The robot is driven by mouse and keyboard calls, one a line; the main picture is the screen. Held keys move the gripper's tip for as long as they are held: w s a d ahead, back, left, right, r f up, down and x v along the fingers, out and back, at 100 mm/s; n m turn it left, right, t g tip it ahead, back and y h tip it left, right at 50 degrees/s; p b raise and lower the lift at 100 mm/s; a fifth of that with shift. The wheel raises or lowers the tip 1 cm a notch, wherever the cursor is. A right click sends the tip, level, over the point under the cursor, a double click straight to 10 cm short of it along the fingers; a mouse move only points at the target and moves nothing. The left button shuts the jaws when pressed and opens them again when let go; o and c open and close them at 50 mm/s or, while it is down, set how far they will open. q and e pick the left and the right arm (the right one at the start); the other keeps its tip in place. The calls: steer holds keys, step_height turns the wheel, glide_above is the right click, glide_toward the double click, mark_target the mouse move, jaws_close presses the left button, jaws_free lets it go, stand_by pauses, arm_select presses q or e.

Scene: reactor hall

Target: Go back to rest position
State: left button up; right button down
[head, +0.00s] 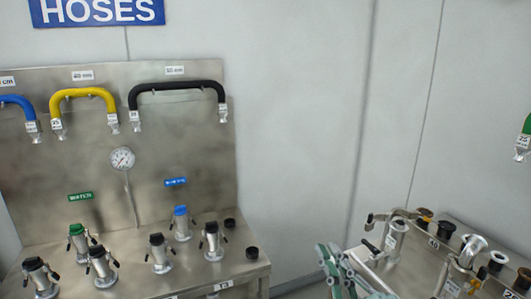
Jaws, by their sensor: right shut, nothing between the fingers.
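My right gripper (329,258) shows at the bottom of the head view, right of the middle, as pale green finger links. It is shut and empty. It appears in the gap between the left bench and the right bench, close to the right bench's left edge. Its lower part is cut off by the picture's edge. My left gripper is not in view.
The left steel bench (200,283) bears several capped fittings, with a gauge (122,158) and blue, yellow (83,93) and black (178,86) hoses on its back panel. The right bench (508,262) carries several metal fittings. A green hose (527,125) hangs at the right edge.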

steer(key=s+d+f+m+g+h, duration=0.2)
steer(key=d+f+m+g+h, duration=0.15)
steer(key=f, duration=0.55)
steer(key=s+d+f+m+g+h, duration=0.3)
steer(key=d+f+m, duration=0.15)
steer(key=f, duration=0.45)
steer(key=s+f+m+g, duration=0.2)
steer(key=s+f+g, duration=0.3)
steer(key=s+f, duration=0.4)
steer(key=s+f+m+g, duration=0.2)
steer(key=s+f+g, duration=0.4)
steer(key=s, duration=0.5)
step_height(320, 180, down, 26)
steer(key=s+f, duration=0.1)
steer(key=s+d+f+g, duration=0.1)
steer(key=s+d+f, duration=0.1)
steer(key=s+f, duration=1.4)
steer(key=shift+s+d, duration=0.2)
steer(key=shift+s, duration=0.4)
